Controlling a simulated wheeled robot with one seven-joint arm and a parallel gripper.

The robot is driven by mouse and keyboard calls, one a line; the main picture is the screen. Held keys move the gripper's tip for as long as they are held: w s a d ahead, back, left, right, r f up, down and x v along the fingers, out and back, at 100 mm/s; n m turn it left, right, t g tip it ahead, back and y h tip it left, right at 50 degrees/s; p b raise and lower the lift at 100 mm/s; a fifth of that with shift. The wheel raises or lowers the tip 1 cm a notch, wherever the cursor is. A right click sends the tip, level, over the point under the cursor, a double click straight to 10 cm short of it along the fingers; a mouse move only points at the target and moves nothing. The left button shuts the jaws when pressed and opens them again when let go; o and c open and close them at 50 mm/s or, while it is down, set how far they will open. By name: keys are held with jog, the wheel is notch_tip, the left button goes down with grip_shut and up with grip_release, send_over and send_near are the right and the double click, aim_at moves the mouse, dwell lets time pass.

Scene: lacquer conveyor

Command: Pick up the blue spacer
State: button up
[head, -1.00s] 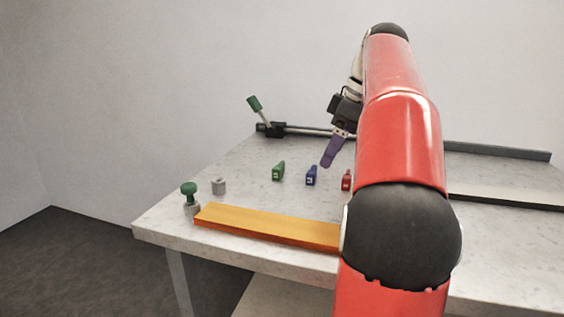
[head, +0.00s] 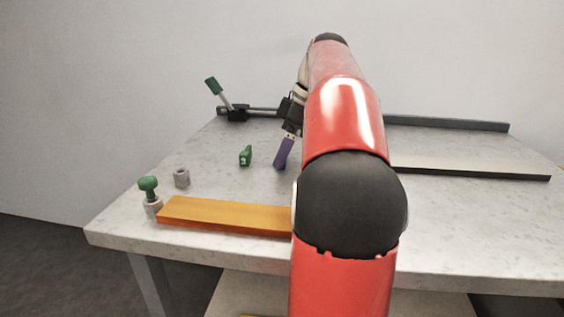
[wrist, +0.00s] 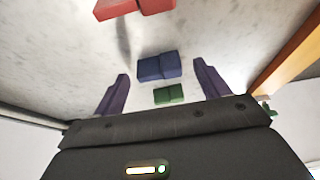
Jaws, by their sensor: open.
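The blue spacer (wrist: 158,67) lies on the pale table top (head: 330,238), seen in the wrist view between and a little beyond the two purple fingertips. My gripper (wrist: 163,90) is open and empty, with one finger to each side of the spacer's line. In the head view my gripper (head: 284,152) is low over the table, and its purple finger and my arm hide the blue spacer. I cannot tell the exact height of the fingers above the table.
A green spacer (head: 245,156) stands left of my gripper; a red spacer (wrist: 133,8) shows at the wrist view's top edge. An orange bar (head: 225,215), a green-knobbed post (head: 149,190) and a grey nut-like piece (head: 181,177) are nearer. A green-handled lever (head: 220,93) stands at the back.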

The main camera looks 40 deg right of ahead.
aim_at(286, 165)
jog(key=c, duration=1)
jog(key=shift+r, duration=0.1)
jog(key=shift+c, duration=0.2)
notch_tip(286, 165, up, 10)
jog(key=p, duration=0.1)
jog(key=shift+s, duration=0.1)
